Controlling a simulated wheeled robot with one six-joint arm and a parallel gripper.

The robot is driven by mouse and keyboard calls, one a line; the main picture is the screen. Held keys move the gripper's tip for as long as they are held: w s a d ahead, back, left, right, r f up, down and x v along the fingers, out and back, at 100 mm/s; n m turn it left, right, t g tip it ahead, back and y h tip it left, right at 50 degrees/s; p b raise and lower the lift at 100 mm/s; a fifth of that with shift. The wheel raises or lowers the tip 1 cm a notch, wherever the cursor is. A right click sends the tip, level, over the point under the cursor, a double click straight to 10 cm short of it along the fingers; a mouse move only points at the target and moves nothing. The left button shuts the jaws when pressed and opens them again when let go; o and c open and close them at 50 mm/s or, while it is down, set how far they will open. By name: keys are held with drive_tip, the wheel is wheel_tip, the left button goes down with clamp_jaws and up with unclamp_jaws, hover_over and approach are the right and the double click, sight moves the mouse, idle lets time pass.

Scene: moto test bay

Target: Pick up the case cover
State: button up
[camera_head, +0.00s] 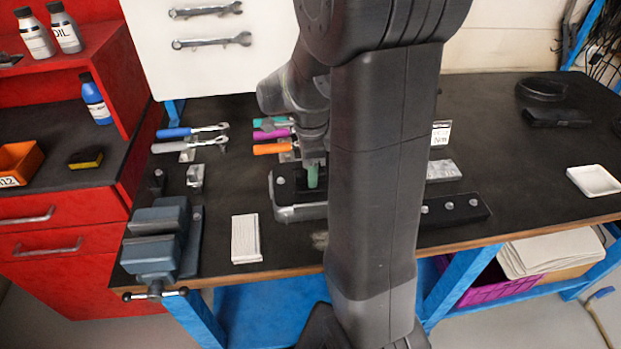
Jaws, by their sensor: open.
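My arm comes down through the middle of the view, and my gripper (313,178) points down over the bench, left of the arm's thick link. The gripper is open, with its fingers partly hidden. A small green upright piece (313,174) shows at the fingers; I cannot tell whether they touch it. Below is a dark block with a silver rounded metal edge (298,213), which may be the case cover. My arm hides its right part. A grey metal block (443,170) lies right of the arm.
A blue-grey vise (157,245) stands at the bench's front left, beside a white ribbed block (245,238). Several coloured-handled tools (190,132) lie behind. A black bar with knobs (453,210) lies right of my arm. A white tray (594,180) sits far right. The bench (510,175) between is clear.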

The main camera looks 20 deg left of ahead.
clamp_jaws()
drive_tip(key=shift+r, duration=0.15)
